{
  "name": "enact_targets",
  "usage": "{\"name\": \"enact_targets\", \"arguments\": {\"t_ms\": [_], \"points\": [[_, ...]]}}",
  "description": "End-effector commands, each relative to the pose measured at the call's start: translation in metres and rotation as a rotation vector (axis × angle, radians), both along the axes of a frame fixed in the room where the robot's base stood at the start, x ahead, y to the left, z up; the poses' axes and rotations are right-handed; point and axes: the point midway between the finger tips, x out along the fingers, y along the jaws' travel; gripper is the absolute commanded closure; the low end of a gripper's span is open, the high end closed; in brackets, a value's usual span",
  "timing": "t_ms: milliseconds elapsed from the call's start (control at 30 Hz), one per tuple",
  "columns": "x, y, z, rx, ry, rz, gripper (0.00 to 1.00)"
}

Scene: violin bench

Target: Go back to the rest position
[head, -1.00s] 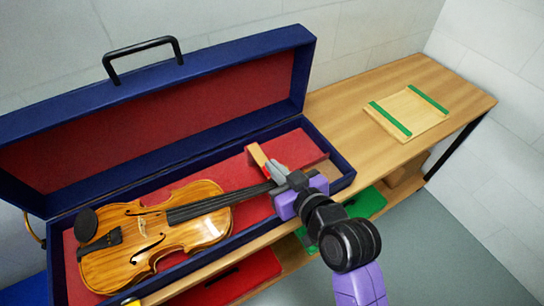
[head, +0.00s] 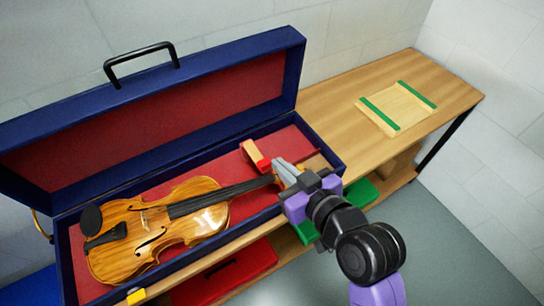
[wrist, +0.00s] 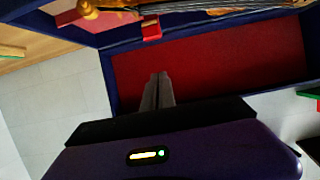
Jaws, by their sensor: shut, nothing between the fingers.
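My gripper (head: 284,168) is shut and empty, above the right part of the case near the violin's neck end in the head view. In the wrist view its closed fingers (wrist: 158,92) show against the red inside of the lid. The violin (head: 165,228) lies in the open blue case (head: 69,262), its neck pointing right; its scroll end is partly hidden behind my gripper. In the wrist view the violin's neck and scroll (wrist: 90,8) show at the top edge.
The case lid (head: 170,120) stands open at the back. A small wooden block with a red end (head: 254,155) is in the case beside my fingers. A wooden board with green strips (head: 396,108) lies on the bench (head: 335,92) at right. A red case (head: 225,275) is below.

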Motion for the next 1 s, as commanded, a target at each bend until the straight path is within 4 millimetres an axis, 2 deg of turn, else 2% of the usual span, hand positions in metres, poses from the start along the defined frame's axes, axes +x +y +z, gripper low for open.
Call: {"name": "enact_targets", "arguments": {"t_ms": [100, 233, 633, 767, 867, 1000], "points": [[-0.016, -0.011, 0.003, -0.001, 0.0, -0.002, 1.0], [-0.027, -0.019, 0.007, -0.001, 0.001, -0.001, 1.0], [-0.032, -0.022, 0.011, 0.007, 0.001, -0.004, 1.0], [-0.024, -0.027, 0.024, 0.051, -0.038, -0.046, 1.0], [-0.015, -0.037, 0.045, 0.098, -0.107, -0.107, 1.0], [-0.022, -0.063, 0.054, 0.155, -0.18, -0.211, 1.0]]}}
